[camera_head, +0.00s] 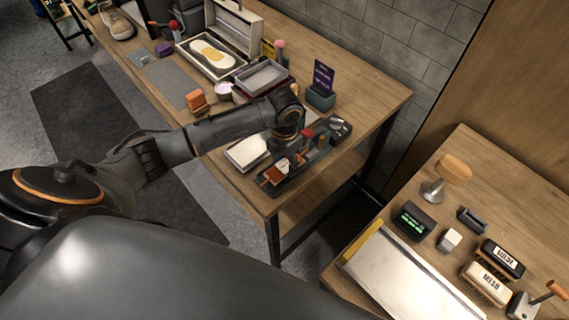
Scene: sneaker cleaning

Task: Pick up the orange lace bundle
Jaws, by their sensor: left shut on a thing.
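My left arm reaches in from the left over the long wooden workbench (380,97). My left gripper (281,160) points down at a dark tray (299,173) near the bench's front right corner. It is shut on a small orange piece, which looks like the orange lace bundle (273,175). The gripper and wrist partly cover the tray, and the fingertips are too small to make out clearly. My right gripper is not in view.
A white pad (247,152) lies left of the tray. An orange block (196,99), a grey mat (174,84), an open box (238,33) and a purple sign (322,77) stand further back.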

